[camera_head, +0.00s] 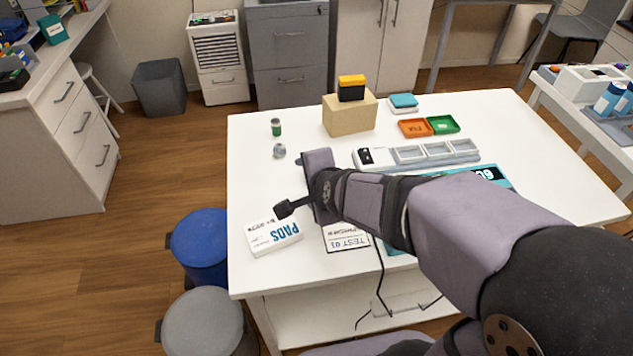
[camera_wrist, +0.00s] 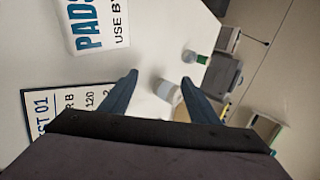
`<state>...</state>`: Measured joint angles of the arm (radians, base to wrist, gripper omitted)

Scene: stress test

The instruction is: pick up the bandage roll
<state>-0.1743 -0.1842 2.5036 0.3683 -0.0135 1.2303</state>
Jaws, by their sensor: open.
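A small pale grey roll (camera_head: 279,150), which looks like the bandage roll, stands on the white table left of my gripper. In the wrist view, the pale roll (camera_wrist: 168,91) shows between the two blue-grey fingers, beyond them. My gripper (camera_wrist: 160,78) is open, with nothing held between the fingertips. In the head view its purple body (camera_head: 318,162) is low over the table, just right of and nearer than the roll, with the fingers mostly hidden. I cannot tell the exact gap to the roll.
A green can (camera_head: 276,127) stands just behind the roll. A tan box (camera_head: 349,116) with a yellow-and-black block is to the right. A PADS box (camera_head: 272,236) and a TEST 01 card (camera_head: 346,238) lie nearer. The table (camera_head: 250,185) is clear left of the roll.

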